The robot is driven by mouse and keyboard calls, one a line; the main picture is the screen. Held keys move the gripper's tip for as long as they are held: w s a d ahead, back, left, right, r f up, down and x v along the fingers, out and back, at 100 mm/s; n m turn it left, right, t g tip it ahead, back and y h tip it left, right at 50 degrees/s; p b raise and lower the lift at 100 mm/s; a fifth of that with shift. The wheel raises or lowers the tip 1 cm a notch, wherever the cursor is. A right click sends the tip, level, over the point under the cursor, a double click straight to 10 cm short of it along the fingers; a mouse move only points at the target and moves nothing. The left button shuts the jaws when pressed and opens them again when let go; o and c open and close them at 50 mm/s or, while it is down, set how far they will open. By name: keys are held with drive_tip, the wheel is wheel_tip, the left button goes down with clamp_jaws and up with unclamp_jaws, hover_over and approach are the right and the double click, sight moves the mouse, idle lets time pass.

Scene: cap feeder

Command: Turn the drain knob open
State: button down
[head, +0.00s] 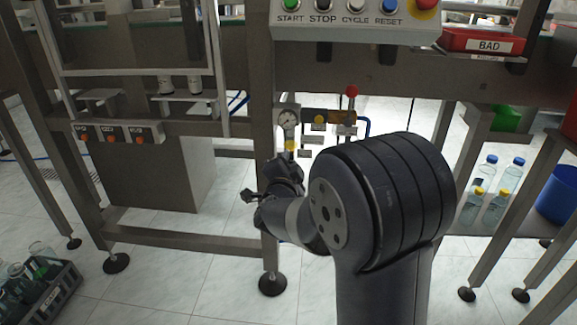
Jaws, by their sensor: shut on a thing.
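The air unit (289,118) with a round pressure gauge hangs on the machine frame, right of the middle post. A small yellow part (291,146) shows under the gauge. My gripper (287,163) is just below this unit, partly turned away from the camera. It is shut on the drain knob at the unit's lower end. The knob and the fingertips are hidden by my gripper and wrist, so the knob's angle cannot be seen.
A valve with a red knob (352,91) sits right of the gauge. The button panel (352,22) and red BAD bin (483,43) are above. The steel post (265,120) stands close left of my wrist. Bottles (495,205) stand on the right shelf.

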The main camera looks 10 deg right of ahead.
drive_tip(key=shift+f+m, duration=0.1)
drive_tip(key=shift+m, duration=0.5)
drive_tip(key=c, duration=1.2)
unclamp_jaws()
drive_tip(key=shift+c, duration=0.2)
drive_tip(key=shift+s, duration=0.1)
drive_tip(key=p+v, duration=0.3)
drive_tip(key=v, duration=0.7)
drive_tip(key=shift+s, duration=0.35)
